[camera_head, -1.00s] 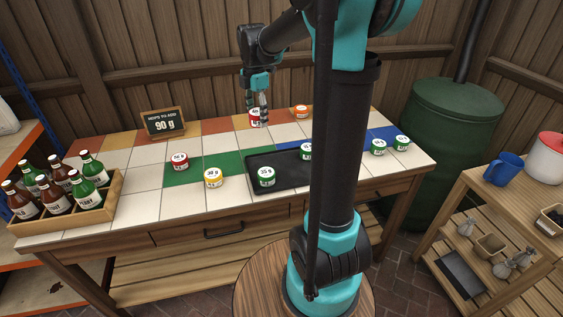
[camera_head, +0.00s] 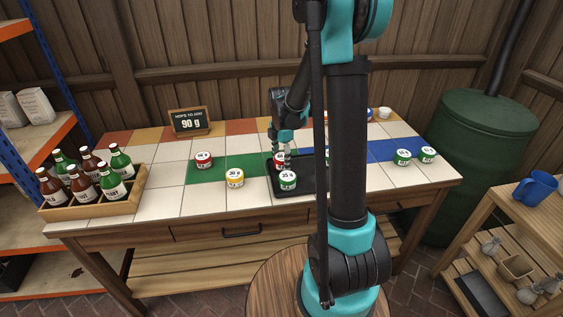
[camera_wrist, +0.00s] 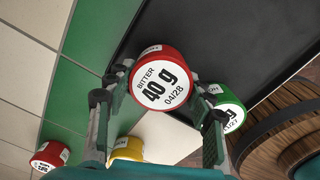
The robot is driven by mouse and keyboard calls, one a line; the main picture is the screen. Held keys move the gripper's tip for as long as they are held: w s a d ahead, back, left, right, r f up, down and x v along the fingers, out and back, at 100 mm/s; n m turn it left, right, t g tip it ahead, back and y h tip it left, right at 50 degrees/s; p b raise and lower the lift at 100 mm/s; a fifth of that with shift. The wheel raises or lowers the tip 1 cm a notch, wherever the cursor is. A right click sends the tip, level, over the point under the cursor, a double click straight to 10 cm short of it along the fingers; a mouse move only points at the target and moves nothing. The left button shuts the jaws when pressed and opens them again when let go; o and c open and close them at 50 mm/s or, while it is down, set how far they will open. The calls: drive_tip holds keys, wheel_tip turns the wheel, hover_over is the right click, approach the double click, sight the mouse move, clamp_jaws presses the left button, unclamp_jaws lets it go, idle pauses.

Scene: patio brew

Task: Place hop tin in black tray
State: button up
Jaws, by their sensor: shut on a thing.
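The red tin shows in the head view (camera_head: 280,160) at the far left part of the black tray (camera_head: 312,188). In the wrist view the tin is over the tray's edge region, with the dark tray surface (camera_wrist: 235,35) beyond it; I cannot tell whether it touches the tray. A green-sided tin (camera_head: 287,180) is at the tray's front left and also shows right of my gripper in the wrist view (camera_wrist: 230,108). My arm hides part of the tray.
A red tin (camera_head: 203,160) and a yellow tin (camera_head: 235,178) stand left of the tray. Two green tins (camera_head: 403,157) (camera_head: 428,154) stand on the blue tiles. A bottle crate (camera_head: 95,208) is at the left, and a "90 g" sign (camera_head: 189,122) at the back.

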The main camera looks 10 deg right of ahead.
drive_tip(key=shift+f, duration=0.35)
drive_tip(key=shift+f, duration=0.1)
drive_tip(key=o, duration=1.2)
drive_tip(key=shift+c, duration=0.2)
